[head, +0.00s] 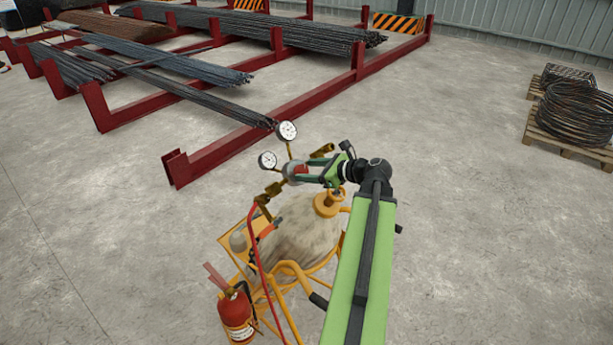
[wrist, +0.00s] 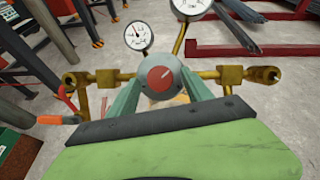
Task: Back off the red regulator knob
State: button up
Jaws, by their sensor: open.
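The red regulator knob (wrist: 160,78) faces the wrist camera, a red disc with a pale line across it, set in a grey round body. It sits on a brass regulator (wrist: 205,77) with two white dial gauges (wrist: 138,36) behind it. My gripper (wrist: 160,88) has its green fingers on either side of the knob, apart, with the knob between the tips. Whether the fingers touch the body cannot be told. In the head view, my gripper (head: 298,174) reaches the regulator from the right, and the knob (head: 301,169) shows partly between the fingers.
A wrapped cylinder (head: 305,235) stands in a yellow cart (head: 290,268) below the regulator. A red hose (head: 254,245) hangs down, and a red extinguisher (head: 236,315) stands at the front left. Red racks (head: 190,165) with rebar lie behind. Open floor is to the right.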

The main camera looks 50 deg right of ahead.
jog(key=shift+w+a+f, duration=0.1)
jog(key=shift+w+f, duration=0.1)
jog(key=shift+w, duration=0.45)
grip_shut()
